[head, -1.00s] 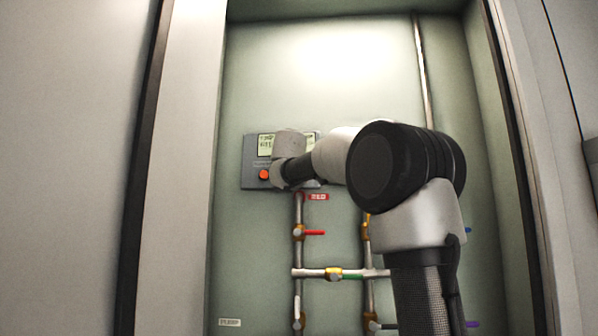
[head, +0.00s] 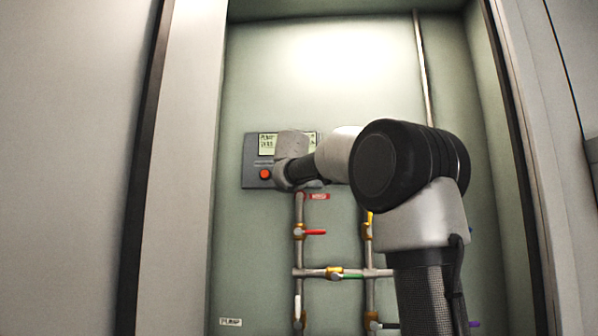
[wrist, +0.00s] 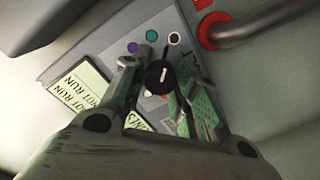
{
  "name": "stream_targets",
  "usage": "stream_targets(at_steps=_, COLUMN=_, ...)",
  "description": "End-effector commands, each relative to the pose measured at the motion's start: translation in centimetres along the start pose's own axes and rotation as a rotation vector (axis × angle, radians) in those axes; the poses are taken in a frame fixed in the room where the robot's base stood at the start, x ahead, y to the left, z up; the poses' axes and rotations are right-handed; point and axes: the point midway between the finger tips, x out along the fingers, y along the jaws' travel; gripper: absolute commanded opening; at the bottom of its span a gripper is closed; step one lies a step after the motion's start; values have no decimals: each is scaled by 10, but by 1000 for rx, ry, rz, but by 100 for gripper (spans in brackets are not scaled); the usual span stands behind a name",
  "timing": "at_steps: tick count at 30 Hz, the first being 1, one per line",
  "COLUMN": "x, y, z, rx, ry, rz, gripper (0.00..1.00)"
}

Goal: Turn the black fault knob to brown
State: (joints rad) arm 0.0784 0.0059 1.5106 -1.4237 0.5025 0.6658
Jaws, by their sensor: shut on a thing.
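The black fault knob (wrist: 160,77) is on the grey control panel (wrist: 105,38) in the wrist view. Its white pointer line aims up the picture, roughly toward the brown dot (wrist: 174,38); I cannot tell if it lines up exactly. A teal dot (wrist: 151,36) and a purple dot (wrist: 132,47) lie left of brown. My gripper (wrist: 155,78) is shut on the knob, a finger on either side. In the head view my wrist covers the knob, and the panel (head: 250,160) shows around it.
Two displays sit on the panel, one (wrist: 82,88) plain in the wrist view. A red button (head: 265,174) is at the panel's lower left. Pipes with valves run below, including a red-handled one (head: 314,232). A red collar (wrist: 212,30) rings a pipe close by.

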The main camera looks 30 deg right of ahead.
Motion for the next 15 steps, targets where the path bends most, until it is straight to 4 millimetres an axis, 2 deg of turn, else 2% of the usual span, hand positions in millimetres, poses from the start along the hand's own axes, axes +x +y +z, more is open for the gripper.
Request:
stream_targets(at_steps=6, x=-1, y=2, z=-1, rx=149, ry=7, rz=2, gripper=5)
stream_targets(at_steps=15, x=-1, y=2, z=0, rx=267, ry=9, rz=2, gripper=4)
